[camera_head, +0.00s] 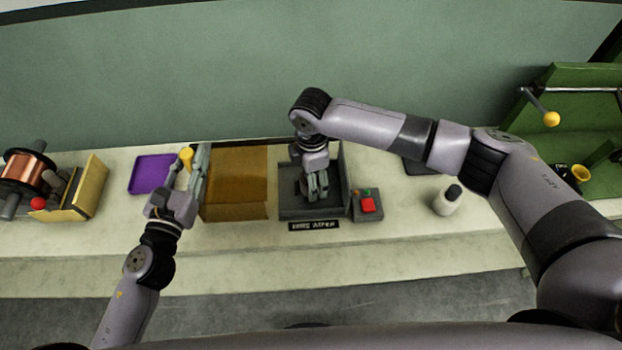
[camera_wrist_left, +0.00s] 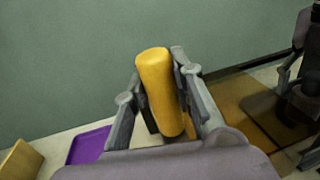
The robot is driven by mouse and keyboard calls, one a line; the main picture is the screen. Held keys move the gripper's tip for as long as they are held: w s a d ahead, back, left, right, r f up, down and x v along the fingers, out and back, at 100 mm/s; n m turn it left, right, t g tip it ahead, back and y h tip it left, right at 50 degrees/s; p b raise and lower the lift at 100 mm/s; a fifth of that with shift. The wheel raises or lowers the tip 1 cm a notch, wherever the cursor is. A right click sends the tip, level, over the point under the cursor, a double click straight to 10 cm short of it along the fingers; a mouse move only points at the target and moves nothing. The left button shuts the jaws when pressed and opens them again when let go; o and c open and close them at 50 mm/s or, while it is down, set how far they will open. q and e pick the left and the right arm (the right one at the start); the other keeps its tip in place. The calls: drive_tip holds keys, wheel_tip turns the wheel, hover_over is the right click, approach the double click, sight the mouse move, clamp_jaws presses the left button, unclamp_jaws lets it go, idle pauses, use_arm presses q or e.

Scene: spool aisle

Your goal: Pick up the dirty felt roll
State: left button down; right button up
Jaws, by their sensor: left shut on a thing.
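A yellow-orange felt roll (camera_head: 186,154) is between the fingers of my left gripper (camera_head: 190,165). In the left wrist view the roll (camera_wrist_left: 160,88) stands nearly upright, leaning slightly, with a finger on each side. My left gripper is shut on it, over the counter between the purple tray and the brown box. The lower end of the roll is partly hidden by the gripper. I cannot make out dirt marks on it. My right gripper (camera_head: 318,187) points down into a dark grey open tray (camera_head: 296,207); its finger gap is unclear.
A purple tray (camera_head: 152,174) lies left of the left gripper, and a brown open box (camera_head: 236,211) is close on its right. A copper spool machine (camera_head: 30,170), a red-button box (camera_head: 368,205) and a white bottle (camera_head: 446,203) stand on the counter. The front counter strip is clear.

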drive_tip(key=c, duration=1.3)
drive_tip(key=shift+o, duration=0.2)
wheel_tip(320, 180, up, 14)
drive_tip(key=shift+s, duration=0.1)
drive_tip(key=s, duration=1.8)
idle(0.3)
